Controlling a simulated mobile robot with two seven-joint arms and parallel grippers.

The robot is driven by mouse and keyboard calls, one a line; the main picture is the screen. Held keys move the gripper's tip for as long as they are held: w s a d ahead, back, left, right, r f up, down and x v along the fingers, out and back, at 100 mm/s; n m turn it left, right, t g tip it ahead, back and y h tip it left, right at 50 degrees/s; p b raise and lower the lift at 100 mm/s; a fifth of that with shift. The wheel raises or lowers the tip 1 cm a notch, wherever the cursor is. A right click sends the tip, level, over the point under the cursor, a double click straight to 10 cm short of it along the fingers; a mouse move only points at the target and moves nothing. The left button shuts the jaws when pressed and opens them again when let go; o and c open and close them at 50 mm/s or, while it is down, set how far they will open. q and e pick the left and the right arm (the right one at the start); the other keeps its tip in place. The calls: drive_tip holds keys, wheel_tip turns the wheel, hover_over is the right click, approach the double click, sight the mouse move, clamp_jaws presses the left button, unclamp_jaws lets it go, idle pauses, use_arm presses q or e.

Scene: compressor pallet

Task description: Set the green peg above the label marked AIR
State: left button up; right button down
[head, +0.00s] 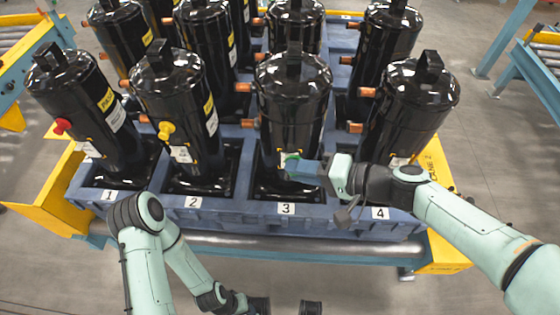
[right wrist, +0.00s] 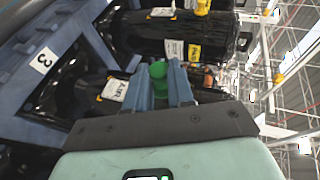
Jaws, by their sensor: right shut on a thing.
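My right gripper (head: 308,168) is shut on the green peg (head: 290,160) at the front of the black compressor (head: 293,105) behind plate 3. In the right wrist view the green peg (right wrist: 158,70) sits between the blue fingers. The white label reading AIR (right wrist: 115,88) is on the compressor just beside the fingers. In the head view that label is mostly hidden by the gripper. I cannot tell whether the peg touches the compressor. My left arm (head: 140,215) is low at the front; its gripper is cut off at the bottom edge.
A red peg (head: 62,126) is on compressor 1 and a yellow peg (head: 166,130) on compressor 2, each above a white label. Compressor 4 (head: 405,110) stands close to my right arm. The blue pallet (head: 330,222) holds several compressors with copper stubs.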

drive_tip(key=shift+a+r+m+t, duration=0.35)
drive_tip(key=shift+a+m+t, duration=0.05)
drive_tip(key=shift+a, duration=0.15)
use_arm(q)
drive_tip(key=shift+w+a, duration=0.15)
drive_tip(key=shift+a, duration=0.15)
use_arm(e)
drive_tip(key=shift+s, duration=0.1)
drive_tip(key=shift+d, duration=0.1)
use_arm(q)
drive_tip(key=shift+f, duration=0.15)
use_arm(e)
drive_tip(key=shift+f+b, duration=0.1)
drive_tip(key=shift+b, duration=0.35)
drive_tip(key=shift+w, duration=2.85)
use_arm(q)
drive_tip(key=shift+f+b, duration=0.7)
drive_tip(key=shift+f, duration=0.25)
drive_tip(key=shift+r, duration=0.1)
use_arm(e)
drive_tip(key=shift+w, duration=0.65)
